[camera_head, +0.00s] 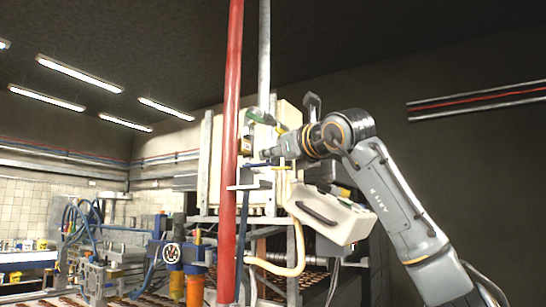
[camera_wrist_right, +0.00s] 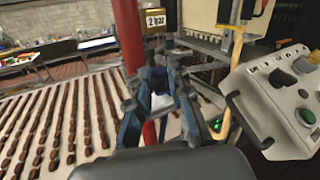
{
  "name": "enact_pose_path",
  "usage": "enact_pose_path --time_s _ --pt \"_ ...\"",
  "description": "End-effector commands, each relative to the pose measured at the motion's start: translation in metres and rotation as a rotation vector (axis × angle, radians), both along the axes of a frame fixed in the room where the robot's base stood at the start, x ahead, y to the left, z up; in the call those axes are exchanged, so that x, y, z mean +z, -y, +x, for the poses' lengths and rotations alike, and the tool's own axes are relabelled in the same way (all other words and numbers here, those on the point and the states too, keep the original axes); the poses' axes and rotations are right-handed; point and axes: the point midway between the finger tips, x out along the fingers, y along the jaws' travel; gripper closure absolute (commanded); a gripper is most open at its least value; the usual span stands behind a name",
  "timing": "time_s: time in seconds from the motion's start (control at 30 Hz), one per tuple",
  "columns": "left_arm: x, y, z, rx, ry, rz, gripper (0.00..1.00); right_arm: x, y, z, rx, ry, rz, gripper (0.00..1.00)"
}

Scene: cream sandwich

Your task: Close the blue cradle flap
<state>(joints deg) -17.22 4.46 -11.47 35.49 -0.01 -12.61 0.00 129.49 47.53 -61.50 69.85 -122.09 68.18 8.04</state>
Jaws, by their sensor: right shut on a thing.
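My right arm reaches in from the right in the head view, and its gripper (camera_head: 266,153) is beside the red pole at a light-coloured frame. My left gripper is in neither view.
The red pole (camera_head: 231,120) stands close to the gripper. A cream control box (camera_head: 330,215) with buttons hangs below the right arm; it also shows in the right wrist view (camera_wrist_right: 275,95). A yellow hose (camera_head: 290,267) loops below. Rows of brown pieces lie on a conveyor (camera_wrist_right: 20,120).

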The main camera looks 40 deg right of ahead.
Motion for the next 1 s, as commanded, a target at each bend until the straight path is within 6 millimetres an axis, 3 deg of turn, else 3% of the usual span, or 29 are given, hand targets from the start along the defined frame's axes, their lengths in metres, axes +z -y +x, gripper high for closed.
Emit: enact_pose_path --time_s 0.17,0.2,0.3,0.67,0.83,1.0 --pt "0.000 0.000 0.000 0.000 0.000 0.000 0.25 -0.002 -0.001 0.001 0.001 -0.005 0.000 1.00" --pt "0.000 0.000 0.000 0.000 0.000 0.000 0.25 -0.002 -0.001 0.001 0.001 -0.005 0.000 0.79" --pt "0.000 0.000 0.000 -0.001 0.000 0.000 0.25 -0.002 -0.001 0.001 0.001 -0.005 0.000 0.58" --pt "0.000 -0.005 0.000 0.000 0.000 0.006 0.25 -0.001 0.000 -0.003 0.000 -0.002 -0.001 0.57" --pt "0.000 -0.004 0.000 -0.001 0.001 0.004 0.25 -0.001 -0.002 -0.025 0.001 0.000 -0.001 0.57" --pt "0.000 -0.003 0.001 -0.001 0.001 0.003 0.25 -0.003 -0.004 -0.062 0.000 0.001 -0.001 0.57"
